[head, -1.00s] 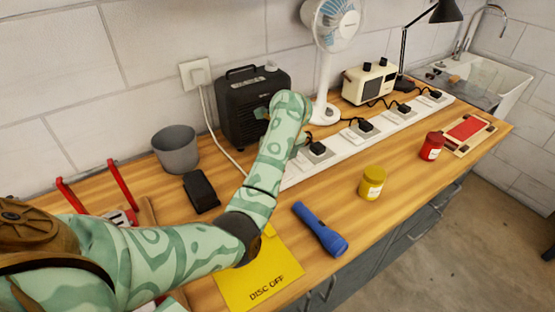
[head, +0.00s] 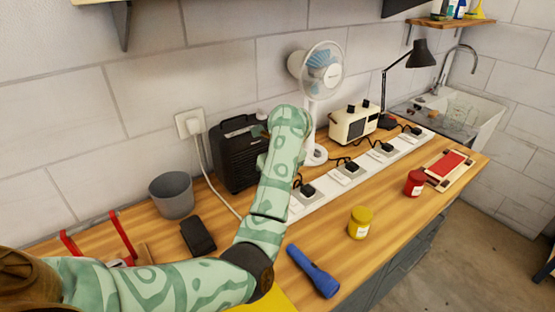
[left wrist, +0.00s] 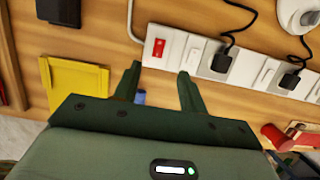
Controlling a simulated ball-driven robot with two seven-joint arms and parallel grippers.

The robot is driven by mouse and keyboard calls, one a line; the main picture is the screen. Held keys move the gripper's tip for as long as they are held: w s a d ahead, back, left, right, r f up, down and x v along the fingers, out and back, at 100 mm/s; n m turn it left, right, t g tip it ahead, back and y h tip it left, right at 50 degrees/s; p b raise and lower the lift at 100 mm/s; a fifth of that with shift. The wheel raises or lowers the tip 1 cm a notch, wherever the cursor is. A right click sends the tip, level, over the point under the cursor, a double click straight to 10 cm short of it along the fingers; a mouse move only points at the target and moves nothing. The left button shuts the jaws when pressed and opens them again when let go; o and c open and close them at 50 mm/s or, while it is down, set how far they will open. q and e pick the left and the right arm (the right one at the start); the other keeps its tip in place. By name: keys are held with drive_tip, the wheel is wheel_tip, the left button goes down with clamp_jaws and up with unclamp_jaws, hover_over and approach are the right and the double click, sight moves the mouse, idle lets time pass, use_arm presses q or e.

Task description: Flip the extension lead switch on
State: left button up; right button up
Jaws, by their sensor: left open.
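The white extension lead (head: 350,182) lies along the bench, with several black plugs in its sockets. In the left wrist view its end (left wrist: 175,50) shows a red switch (left wrist: 159,47). Whether the switch is on or off is too small to tell. My left gripper (left wrist: 161,72) is open and empty, its fingertips just short of the strip's near edge in that picture, with the switch ahead between them. Their height above it is unclear. In the head view my left arm hides the switch end and the gripper. My right gripper is not in view.
Behind the strip are a black heater-like box (head: 235,155), a fan (head: 318,75), a cream radio (head: 353,124) and a lamp (head: 421,54). In front are a blue torch (head: 314,272), a yellow jar (head: 360,223) and a red jar (head: 414,183). A grey pot (head: 172,196) stands left.

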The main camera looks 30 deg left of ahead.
use_arm(q)
drive_tip(key=p+v, duration=0.1)
drive_tip(key=v, duration=0.4)
drive_tip(key=shift+r+p, duration=0.1)
drive_tip(key=shift+p, duration=0.25)
